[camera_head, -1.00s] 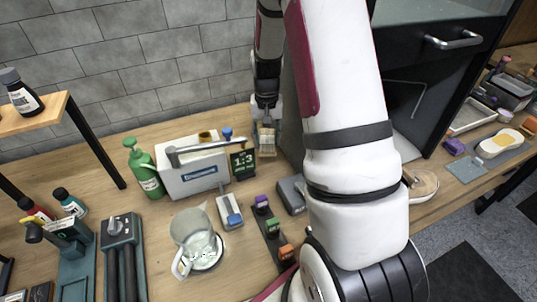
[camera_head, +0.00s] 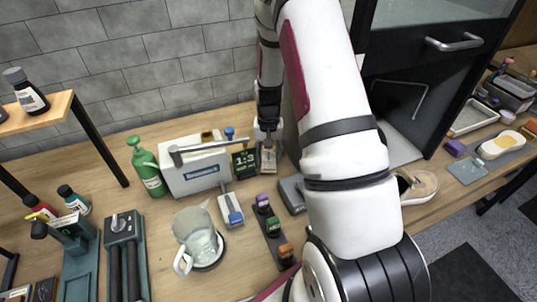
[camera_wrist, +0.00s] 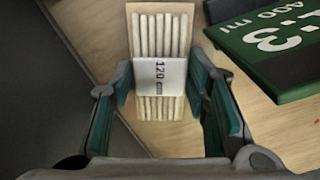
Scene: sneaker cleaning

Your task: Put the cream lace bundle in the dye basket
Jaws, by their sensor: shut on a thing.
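The cream lace bundle (camera_wrist: 160,42) is a row of pale strands on a tan card with a white "120 cm" band, upright in the wrist view. My gripper (camera_wrist: 160,92) has its teal-lined fingers on either side of the band, shut on the bundle. In the head view the bundle (camera_head: 268,157) hangs below my gripper (camera_head: 267,138) at the back of the bench, just right of the dark green "1:3" card (camera_head: 245,163). I cannot pick out the dye basket for sure; a white box (camera_head: 196,177) with a grey bar handle stands left of the card.
A green spray bottle (camera_head: 149,170), a glass jug (camera_head: 199,243), a blue-and-white tool (camera_head: 230,211) and a strip of coloured blocks (camera_head: 270,230) stand on the bench. A black cabinet (camera_head: 425,70) and a sneaker (camera_head: 420,187) are to the right. My arm hides part of the bench.

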